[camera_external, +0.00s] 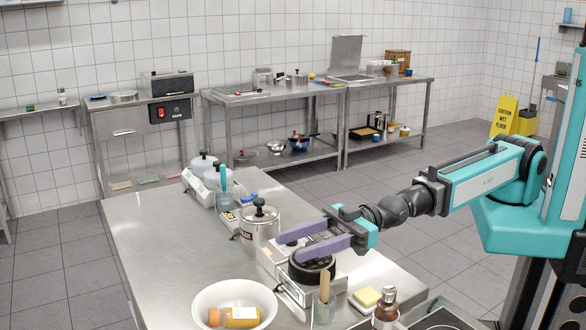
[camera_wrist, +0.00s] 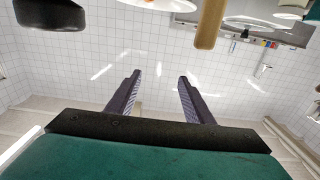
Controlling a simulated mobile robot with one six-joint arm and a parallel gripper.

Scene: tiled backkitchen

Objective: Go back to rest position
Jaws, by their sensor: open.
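My gripper (camera_external: 288,247) is at the end of my teal arm, which reaches in from the right in the external view. Its two purple fingers are spread apart with nothing between them. They point left over the steel table (camera_external: 150,240), above and near a dark round burner or pan (camera_external: 312,268). In the external view I cannot tell the exact gap below the fingers. In the wrist view both fingers of my gripper (camera_wrist: 159,76) stand apart, with only pale tiled surface seen between them.
A lidded steel pot (camera_external: 259,222) stands just left of the fingers. A white bowl (camera_external: 233,296) with an orange-capped jar, a glass (camera_external: 324,312) with a wooden-handled tool, a sponge (camera_external: 367,297) and a brown bottle (camera_external: 386,306) stand near the front. The table's left part is clear.

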